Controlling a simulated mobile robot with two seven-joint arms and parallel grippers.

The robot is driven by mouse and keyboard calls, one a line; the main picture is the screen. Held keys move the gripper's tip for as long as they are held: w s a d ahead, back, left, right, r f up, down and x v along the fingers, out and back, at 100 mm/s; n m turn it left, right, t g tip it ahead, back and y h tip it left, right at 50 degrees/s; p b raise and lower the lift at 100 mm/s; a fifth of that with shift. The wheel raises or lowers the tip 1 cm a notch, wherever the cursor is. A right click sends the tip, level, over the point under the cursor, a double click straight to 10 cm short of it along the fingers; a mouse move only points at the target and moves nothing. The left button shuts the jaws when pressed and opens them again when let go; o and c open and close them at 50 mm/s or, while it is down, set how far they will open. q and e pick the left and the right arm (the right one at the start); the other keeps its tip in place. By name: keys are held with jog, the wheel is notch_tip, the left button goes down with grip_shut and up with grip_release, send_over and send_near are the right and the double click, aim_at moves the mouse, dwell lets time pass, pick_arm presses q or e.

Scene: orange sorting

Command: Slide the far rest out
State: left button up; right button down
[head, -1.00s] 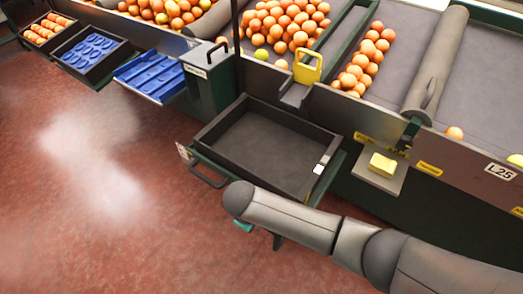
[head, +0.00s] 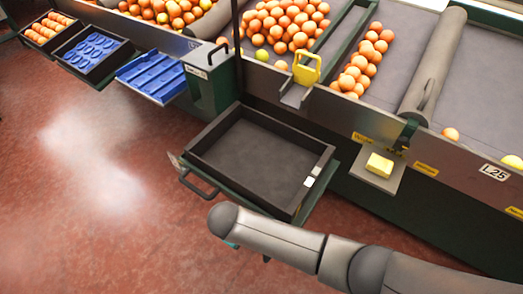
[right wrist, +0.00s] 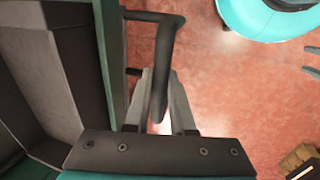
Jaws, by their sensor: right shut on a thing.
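The rest is a green pull-out shelf (head: 322,192) under the sorting machine, with an empty dark tray (head: 258,111) on it. It stands out from the machine's side. One dark handle (head: 200,188) shows at its left front in the head view. In the right wrist view, my right gripper (right wrist: 160,112) is shut on a dark bar handle (right wrist: 163,70) beside the green shelf edge (right wrist: 108,50). In the head view my right arm covers the gripper and its grasp. My left gripper is in neither current view.
Blue trays (head: 153,76) stand on shelves farther left. A small side plate with a yellow block (head: 380,165) juts out right of the rest. Oranges (head: 285,25) lie on the machine's lanes. The red floor (head: 110,200) at left is clear.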

jog(key=shift+s+a+p, duration=0.3)
jog(key=shift+s+a, duration=0.35)
jog(key=shift+s, duration=0.2)
jog(key=shift+s+a+p, duration=0.3)
jog(key=shift+s+a, duration=0.3)
jog(key=shift+s, duration=0.25)
jog(key=c, duration=1.2)
grip_release()
jog(key=o, duration=0.8)
jog(key=shift+w, duration=0.1)
jog(key=shift+d, duration=0.1)
jog(key=w+d+p+v, duration=0.1)
jog(key=p+v, duration=0.5)
jog(key=p, duration=0.2)
jog(key=shift+r, duration=0.6)
